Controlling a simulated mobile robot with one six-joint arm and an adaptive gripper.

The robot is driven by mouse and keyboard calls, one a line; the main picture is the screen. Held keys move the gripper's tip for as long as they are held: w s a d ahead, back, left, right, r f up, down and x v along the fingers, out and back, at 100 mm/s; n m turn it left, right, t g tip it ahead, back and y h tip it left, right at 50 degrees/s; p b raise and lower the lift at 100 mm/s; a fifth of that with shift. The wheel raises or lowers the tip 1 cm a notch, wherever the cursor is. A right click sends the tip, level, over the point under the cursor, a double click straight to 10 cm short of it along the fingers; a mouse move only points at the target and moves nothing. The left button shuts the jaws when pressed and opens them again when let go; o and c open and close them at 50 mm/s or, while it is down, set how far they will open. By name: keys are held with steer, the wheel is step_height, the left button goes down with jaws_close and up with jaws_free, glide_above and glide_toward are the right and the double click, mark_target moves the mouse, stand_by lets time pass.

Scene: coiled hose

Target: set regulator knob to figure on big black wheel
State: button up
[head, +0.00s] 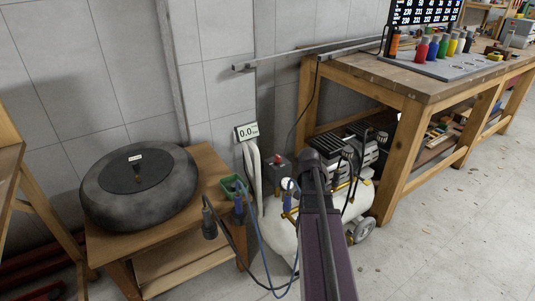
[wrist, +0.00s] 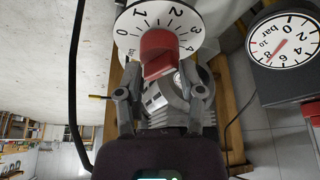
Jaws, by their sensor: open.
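The big black wheel (head: 140,185) lies flat on a small wooden table at the left of the head view. A white label (head: 137,158) sits on its hub, with writing too small to read. The regulator's red knob (wrist: 157,52) is in the wrist view, in front of a white dial (wrist: 150,20) marked 0 to 4 and bar. The knob's exact setting is unclear. It looks like the red part (head: 277,159) on the compressor in the head view. My gripper (wrist: 160,94) is open, its fingers apart just short of the knob; the head view does not clearly show it.
A round gauge (wrist: 287,42) with a red needle stands right of the dial. A display (head: 246,131) reads 0.0.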

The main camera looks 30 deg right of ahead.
steer(key=shift+s+d+n+t+y, duration=0.1)
steer(key=shift+n+t+y, duration=0.35)
steer(key=shift+n, duration=1.2)
steer(key=shift+s+d+n+t+y, duration=0.1)
steer(key=shift+n+t+y, duration=0.3)
steer(key=shift+n, duration=1.25)
steer(key=shift+d+n+t+y, duration=0.15)
steer(key=shift+n+y, duration=0.5)
steer(key=shift+n, duration=0.95)
steer(key=shift+n+t+y, duration=0.2)
steer(key=shift+n+y, duration=0.4)
steer(key=shift+n, duration=1)
steer(key=p+v, duration=1.3)
steer(key=v, duration=0.1)
steer(key=w+a+r+g+p, duration=0.1)
steer(key=a+r+p, duration=0.4)
steer(key=a, duration=0.5)
steer(key=w+a+r+g+p, duration=0.1)
steer(key=a+r+p, duration=0.4)
steer(key=a, duration=0.6)
steer(key=shift+w+a+r+g+y+p, duration=0.3)
steer(key=shift+w+g+p, duration=0.1)
steer(key=shift+w+p, duration=0.35)
steer(key=shift+f, duration=0.1)
steer(key=s+a+g+h, duration=0.1)
steer(key=s+a, duration=0.2)
steer(key=a, duration=1.2)
steer(key=shift+s+a+m+g, duration=0.2)
steer(key=shift+a+m+g, duration=0.05)
steer(key=shift+m+g, duration=0.15)
